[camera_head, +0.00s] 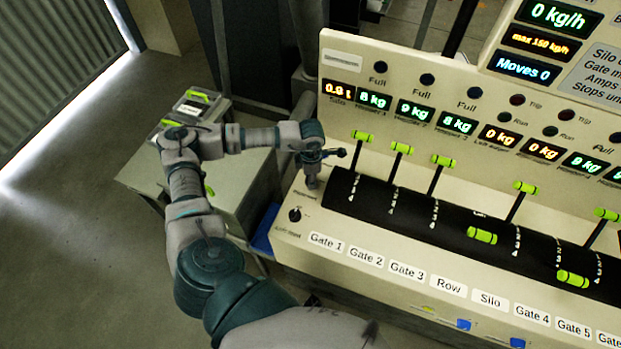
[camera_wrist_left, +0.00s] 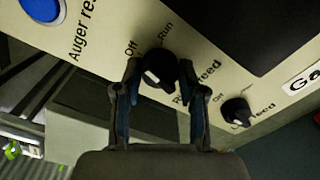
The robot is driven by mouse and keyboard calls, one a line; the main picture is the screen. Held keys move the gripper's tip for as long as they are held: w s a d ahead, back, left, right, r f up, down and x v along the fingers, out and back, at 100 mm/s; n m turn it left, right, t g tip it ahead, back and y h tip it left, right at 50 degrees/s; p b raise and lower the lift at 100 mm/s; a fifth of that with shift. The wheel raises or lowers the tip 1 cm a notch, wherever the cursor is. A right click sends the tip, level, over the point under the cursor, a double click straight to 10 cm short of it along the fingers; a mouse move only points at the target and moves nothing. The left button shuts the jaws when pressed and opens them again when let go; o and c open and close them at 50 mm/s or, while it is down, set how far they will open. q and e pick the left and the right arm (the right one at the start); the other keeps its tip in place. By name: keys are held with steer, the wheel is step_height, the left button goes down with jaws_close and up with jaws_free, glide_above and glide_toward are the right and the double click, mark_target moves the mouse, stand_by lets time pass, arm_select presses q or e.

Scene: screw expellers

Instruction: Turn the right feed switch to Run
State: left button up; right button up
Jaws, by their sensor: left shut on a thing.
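The right feed switch (camera_wrist_left: 159,68) is a black knob with a white mark on the cream panel, with Off and Run printed above it in the left wrist view. My left gripper (camera_wrist_left: 158,76) is shut on this knob, one finger on each side. The white mark shows on the knob's lower left; I cannot tell which position it is set to. In the head view my left gripper (camera_head: 312,182) points down at the panel's left end and hides most of the switch. My right gripper is not in view.
Another black feed knob (camera_wrist_left: 236,112) sits close by, and it also shows in the head view (camera_head: 295,214). A blue button (camera_wrist_left: 42,8) is at the wrist view's upper left. Green-handled levers (camera_head: 442,161) stand to the right along a black curved cover (camera_head: 455,222).

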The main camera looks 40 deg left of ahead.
arm_select(q)
steer(key=m+b, duration=0.1)
steer(key=m, duration=0.1)
steer(key=shift+w+m, duration=0.15)
steer(key=shift+m, duration=0.25)
steer(key=m+b, duration=0.3)
steer(key=m, duration=0.2)
steer(key=shift+r+m+b, duration=0.15)
steer(key=shift+m+b, duration=0.3)
steer(key=shift+m, duration=0.25)
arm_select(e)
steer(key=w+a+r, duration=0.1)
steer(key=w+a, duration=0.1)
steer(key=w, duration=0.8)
arm_select(q)
steer(key=o, duration=1.1)
steer(key=shift+o, duration=0.2)
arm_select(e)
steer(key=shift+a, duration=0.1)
arm_select(q)
step_height(320, 180, up, 12)
steer(key=shift+a+f, duration=0.1)
steer(key=shift+f, duration=0.1)
